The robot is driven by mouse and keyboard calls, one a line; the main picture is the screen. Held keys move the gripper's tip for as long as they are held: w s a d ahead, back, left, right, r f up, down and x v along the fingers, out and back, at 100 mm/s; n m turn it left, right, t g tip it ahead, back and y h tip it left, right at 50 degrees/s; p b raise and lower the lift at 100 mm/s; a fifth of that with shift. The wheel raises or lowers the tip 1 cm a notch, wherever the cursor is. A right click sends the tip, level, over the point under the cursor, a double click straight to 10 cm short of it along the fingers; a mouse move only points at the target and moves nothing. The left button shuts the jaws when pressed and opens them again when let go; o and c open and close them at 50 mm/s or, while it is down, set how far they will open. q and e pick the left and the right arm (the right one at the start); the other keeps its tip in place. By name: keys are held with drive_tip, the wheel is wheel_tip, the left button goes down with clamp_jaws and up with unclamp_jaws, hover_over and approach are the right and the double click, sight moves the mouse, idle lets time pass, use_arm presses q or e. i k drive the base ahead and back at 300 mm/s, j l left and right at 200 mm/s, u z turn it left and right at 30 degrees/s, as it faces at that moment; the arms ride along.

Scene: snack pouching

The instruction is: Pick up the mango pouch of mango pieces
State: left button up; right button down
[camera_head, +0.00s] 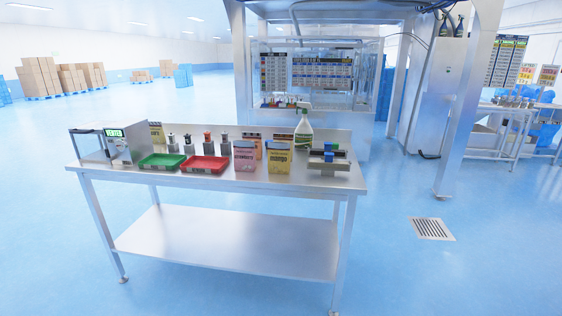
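The mango pouch (279,158) is a yellow pouch with dark lettering. It stands upright on the steel table (215,183), right of the middle. A pink pouch (244,156) stands just to its left. Small yellow and orange pouches stand behind these two, partly hidden. The inside of the mango pouch cannot be seen. Neither of my grippers shows in the head view.
A green tray (161,168) and a red tray (205,172) lie left of the pouches. Several small dispensers stand behind them. A scale (115,141) is at the left end. A spray bottle (304,133) and a grey device (328,161) stand at right. Blue floor surrounds the table.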

sight(279, 153)
drive_tip(key=i+j+z, duration=0.25)
drive_tip(key=i, duration=0.3)
drive_tip(key=i+j+z, duration=0.25)
drive_tip(key=i+j, duration=0.15)
drive_tip(key=i, duration=0.15)
